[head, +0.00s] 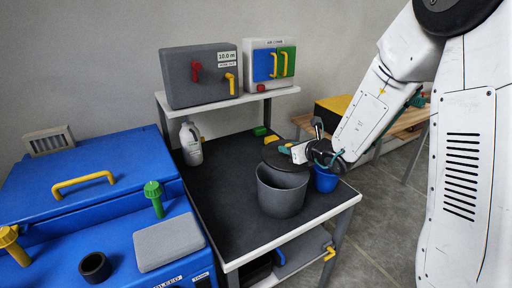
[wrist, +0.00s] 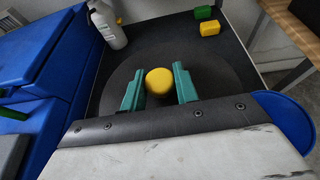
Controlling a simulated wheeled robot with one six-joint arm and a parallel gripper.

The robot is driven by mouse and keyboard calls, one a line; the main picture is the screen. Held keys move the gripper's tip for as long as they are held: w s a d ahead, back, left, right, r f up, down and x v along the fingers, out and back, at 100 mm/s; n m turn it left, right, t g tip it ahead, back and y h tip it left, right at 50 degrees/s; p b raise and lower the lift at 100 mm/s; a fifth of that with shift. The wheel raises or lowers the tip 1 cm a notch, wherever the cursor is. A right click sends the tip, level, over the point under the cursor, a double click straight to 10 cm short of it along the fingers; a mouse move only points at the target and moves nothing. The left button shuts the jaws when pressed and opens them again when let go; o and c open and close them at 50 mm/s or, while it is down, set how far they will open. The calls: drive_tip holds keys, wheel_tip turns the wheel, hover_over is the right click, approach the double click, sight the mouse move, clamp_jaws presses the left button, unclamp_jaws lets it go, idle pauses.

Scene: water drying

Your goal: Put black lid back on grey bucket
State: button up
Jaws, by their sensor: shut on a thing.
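The black lid (head: 274,156) is a dark round disc with a yellow knob (wrist: 159,81) on top. It appears just above or behind the open rim of the grey bucket (head: 282,197), which stands on the dark table top; the exact gap is unclear. The lid fills the middle of the wrist view (wrist: 160,60), and the bucket is not visible there. My gripper (head: 287,148) has its teal fingers on both sides of the knob, also in the wrist view (wrist: 159,88), and is shut on it.
A blue bucket (head: 326,183) stands close right of the grey bucket. A white bottle (head: 191,145) stands at the table's back left. Green (head: 260,131) and yellow (head: 272,139) blocks lie at the back. A raised shelf (head: 226,99) holds two boxes. The table's front left is clear.

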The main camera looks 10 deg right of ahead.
sight(284, 159)
drive_tip(key=r+n+y, duration=0.1)
drive_tip(key=s+a+r+n+g+y, duration=0.1)
drive_tip(key=a+r+n+y, duration=0.1)
drive_tip(key=shift+s+a+r, duration=0.1)
drive_tip(key=shift+s+a, duration=0.05)
drive_tip(key=shift+s, duration=0.1)
drive_tip(key=shift+s+a+r+n+g+y, duration=0.25)
drive_tip(key=shift+s+n+g+y, duration=0.15)
drive_tip(key=shift+s+g+y, duration=0.15)
drive_tip(key=shift+f, duration=3.4)
drive_tip(key=shift+f, duration=0.6)
drive_tip(key=o, duration=1.1)
drive_tip(key=shift+c, duration=0.2)
